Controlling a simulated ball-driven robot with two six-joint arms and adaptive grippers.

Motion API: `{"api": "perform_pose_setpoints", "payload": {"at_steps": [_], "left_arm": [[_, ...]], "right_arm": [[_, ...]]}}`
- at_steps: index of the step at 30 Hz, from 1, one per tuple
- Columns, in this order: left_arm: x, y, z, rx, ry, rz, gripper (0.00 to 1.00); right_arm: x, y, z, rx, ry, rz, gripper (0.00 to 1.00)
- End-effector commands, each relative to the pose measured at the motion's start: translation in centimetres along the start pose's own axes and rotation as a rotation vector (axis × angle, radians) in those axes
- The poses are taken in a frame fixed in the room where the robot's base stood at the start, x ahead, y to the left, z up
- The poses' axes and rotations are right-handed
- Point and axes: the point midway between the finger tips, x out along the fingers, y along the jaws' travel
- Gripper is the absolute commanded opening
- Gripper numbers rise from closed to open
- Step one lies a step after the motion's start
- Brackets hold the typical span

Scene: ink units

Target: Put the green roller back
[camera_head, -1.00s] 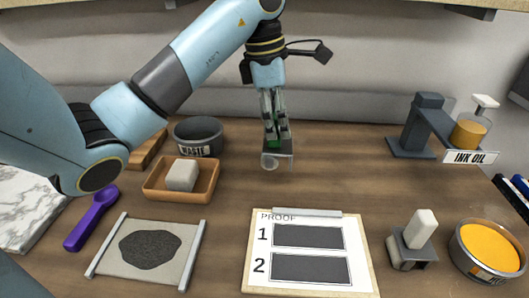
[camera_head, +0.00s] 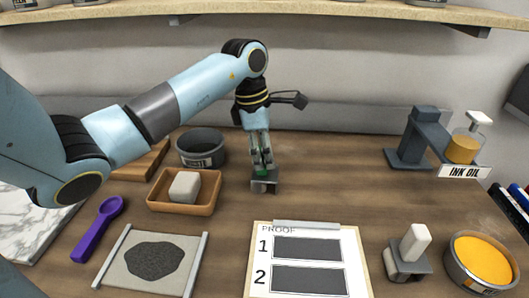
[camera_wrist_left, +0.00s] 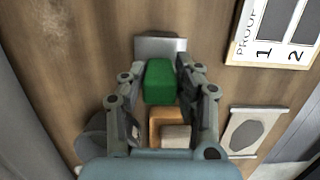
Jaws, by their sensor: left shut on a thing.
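The green roller has a green block handle (camera_head: 263,174) and a grey lower part (camera_head: 264,186). My left gripper (camera_head: 262,166) is shut on it from above, near the middle back of the table. In the left wrist view the green handle (camera_wrist_left: 160,82) is between the fingers (camera_wrist_left: 162,98), with the grey part beyond it. The roller is low over the wooden table; I cannot tell whether it touches. My right gripper is out of view.
A waste tub (camera_head: 201,150) and a wooden tray (camera_head: 158,205) with a pale block (camera_head: 184,187) stand left of the roller. A proof board (camera_head: 258,275) lies in front. An ink oil stand (camera_head: 408,155) is at the back right. Table around (camera_head: 345,185) is clear.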

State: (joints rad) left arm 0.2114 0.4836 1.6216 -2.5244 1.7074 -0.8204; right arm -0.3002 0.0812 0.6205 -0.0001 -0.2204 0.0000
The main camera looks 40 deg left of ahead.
Motion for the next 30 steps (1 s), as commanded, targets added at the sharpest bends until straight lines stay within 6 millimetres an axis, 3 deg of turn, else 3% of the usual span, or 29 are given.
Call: {"api": "perform_pose_setpoints", "payload": {"at_steps": [10, 11, 16, 25, 30], "left_arm": [[1.2, -0.1, -0.3, -0.002, 0.003, -0.003, 0.00], [1.3, -0.1, -0.3, -0.003, 0.004, -0.005, 0.32], [1.1, -0.1, -0.3, -0.002, 0.003, -0.004, 0.54], [0.8, 0.0, -0.2, -0.001, 0.001, -0.001, 0.54], [-0.8, 0.0, 0.1, 0.000, 0.000, 0.000, 0.54]], "right_arm": [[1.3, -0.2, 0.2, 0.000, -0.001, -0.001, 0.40], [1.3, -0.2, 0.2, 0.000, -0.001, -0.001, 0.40], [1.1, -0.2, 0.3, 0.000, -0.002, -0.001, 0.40], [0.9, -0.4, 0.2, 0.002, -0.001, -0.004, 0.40], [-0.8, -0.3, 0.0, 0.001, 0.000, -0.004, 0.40]]}}
